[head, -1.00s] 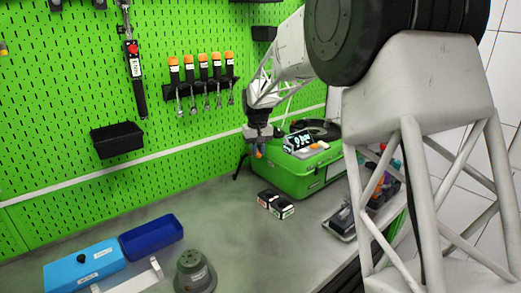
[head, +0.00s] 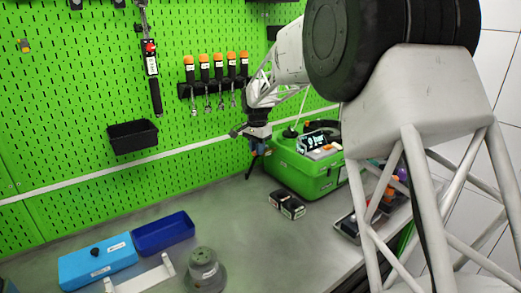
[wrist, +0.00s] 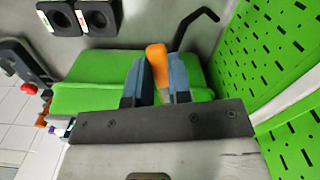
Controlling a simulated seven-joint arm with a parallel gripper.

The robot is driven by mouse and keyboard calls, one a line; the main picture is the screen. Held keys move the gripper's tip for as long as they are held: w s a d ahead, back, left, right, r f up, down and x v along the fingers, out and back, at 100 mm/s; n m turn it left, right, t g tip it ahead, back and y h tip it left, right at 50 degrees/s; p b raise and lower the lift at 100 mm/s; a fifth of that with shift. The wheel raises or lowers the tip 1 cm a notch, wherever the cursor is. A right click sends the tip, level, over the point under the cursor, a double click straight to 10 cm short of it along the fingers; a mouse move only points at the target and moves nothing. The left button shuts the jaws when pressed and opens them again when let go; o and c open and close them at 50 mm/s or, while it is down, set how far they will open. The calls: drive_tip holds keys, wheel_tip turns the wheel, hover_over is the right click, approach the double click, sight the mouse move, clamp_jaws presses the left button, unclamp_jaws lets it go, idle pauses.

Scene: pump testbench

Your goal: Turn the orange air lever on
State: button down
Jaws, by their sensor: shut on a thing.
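The orange lever (wrist: 156,66) shows in the wrist view as a rounded orange bar between the blue-grey fingers. My gripper (wrist: 157,74) is shut on it, one finger on each side. The lever's lower part is hidden behind the gripper plate. In the head view my gripper (head: 257,152) points down at the left end of the green case (head: 305,179), close to the pegboard. The lever cannot be made out clearly there. The case has a lit display (head: 311,142) on top.
A black bent rod (wrist: 195,27) stands close beside the fingers. The green pegboard (head: 75,110) rises behind. Two small black boxes (head: 286,205) lie in front of the case. A blue tray (head: 163,234), a light-blue box (head: 97,262) and a grey round part (head: 205,270) stand at the left front.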

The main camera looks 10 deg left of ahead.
drive_tip(key=shift+w+a+m, duration=0.25)
drive_tip(key=shift+a+m, duration=0.05)
drive_tip(key=shift+m, duration=0.4)
drive_tip(key=shift+w+a+m, duration=0.2)
drive_tip(key=shift+a+m, duration=0.05)
drive_tip(key=shift+m, duration=0.45)
drive_tip(key=c, duration=1)
unclamp_jaws()
drive_tip(key=shift+c, duration=0.2)
drive_tip(key=shift+r, duration=0.15)
wheel_tip(320, 180, up, 8)
drive_tip(key=shift+f, duration=0.2)
